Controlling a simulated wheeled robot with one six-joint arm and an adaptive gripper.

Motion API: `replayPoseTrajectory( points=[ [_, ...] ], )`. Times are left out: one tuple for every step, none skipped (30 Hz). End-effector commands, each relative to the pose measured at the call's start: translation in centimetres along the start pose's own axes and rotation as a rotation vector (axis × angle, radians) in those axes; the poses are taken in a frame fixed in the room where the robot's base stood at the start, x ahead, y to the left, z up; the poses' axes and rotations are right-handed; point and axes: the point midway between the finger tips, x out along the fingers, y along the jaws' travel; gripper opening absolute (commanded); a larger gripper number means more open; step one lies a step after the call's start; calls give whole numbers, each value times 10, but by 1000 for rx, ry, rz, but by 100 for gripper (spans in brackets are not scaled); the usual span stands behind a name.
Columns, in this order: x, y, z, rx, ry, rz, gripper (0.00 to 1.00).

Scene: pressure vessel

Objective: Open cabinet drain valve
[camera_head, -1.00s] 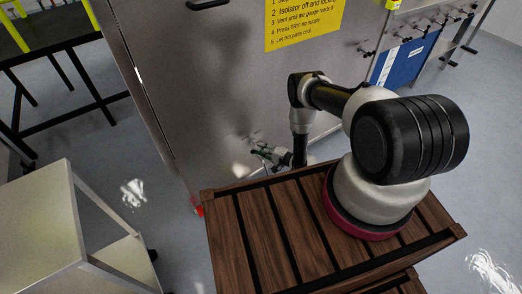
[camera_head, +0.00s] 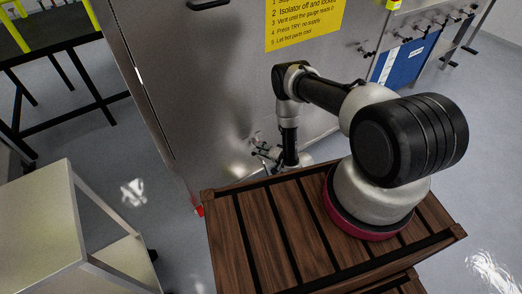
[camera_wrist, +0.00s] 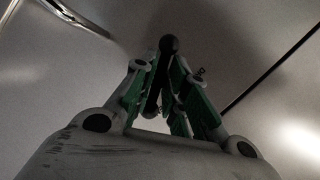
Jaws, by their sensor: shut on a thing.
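The cabinet (camera_head: 215,85) is a tall grey metal box with its front facing me. The drain valve (camera_head: 257,139) is a small fitting low on that front, mostly hidden by my gripper. My gripper (camera_head: 266,154) is at the valve, low against the cabinet. In the wrist view, my gripper (camera_wrist: 168,72) has green-padded fingers closed around a dark, slim part with a round black end (camera_wrist: 168,45), which looks like the valve handle. The fingers hide most of the handle, and its exact angle cannot be told.
A yellow instruction sign (camera_head: 305,22) is on the cabinet front, with a black handle (camera_head: 207,4) to its left. A brown slatted wooden surface (camera_head: 270,225) lies under my arm. A metal cart (camera_head: 45,215) stands at left. Grey floor (camera_head: 130,165) between them is clear.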

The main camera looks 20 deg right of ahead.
Motion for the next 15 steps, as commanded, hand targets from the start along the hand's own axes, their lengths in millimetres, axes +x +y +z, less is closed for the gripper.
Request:
replayPoseTrajectory(
  points=[
    [-1, 2, 3, -37, 4, 26, 0],
    [-1, 2, 3, -63, 10, 37, 0],
    [-1, 2, 3, -98, 16, 51, 0],
    [-1, 2, 3, -124, 22, 62, 0],
    [-2, 2, 3, -150, 28, 73, 0],
    [-2, 2, 4, -185, 34, 86, 0],
    [-2, 2, 4, -210, 40, 97, 0],
    [-2, 2, 4, -235, 46, 108, 0],
    [-2, 2, 4, -270, 53, 122, 0],
    [-2, 2, 4, -296, 57, 132, 0],
    [-2, 2, 4, -322, 64, 144, 0],
    [-2, 2, 5, -357, 71, 158, 0],
    [-2, 2, 5, -383, 75, 168, 0],
    [-2, 2, 5, -408, 81, 179, 0],
    [-2, 2, 5, -442, 88, 194, 0]
  ],
)
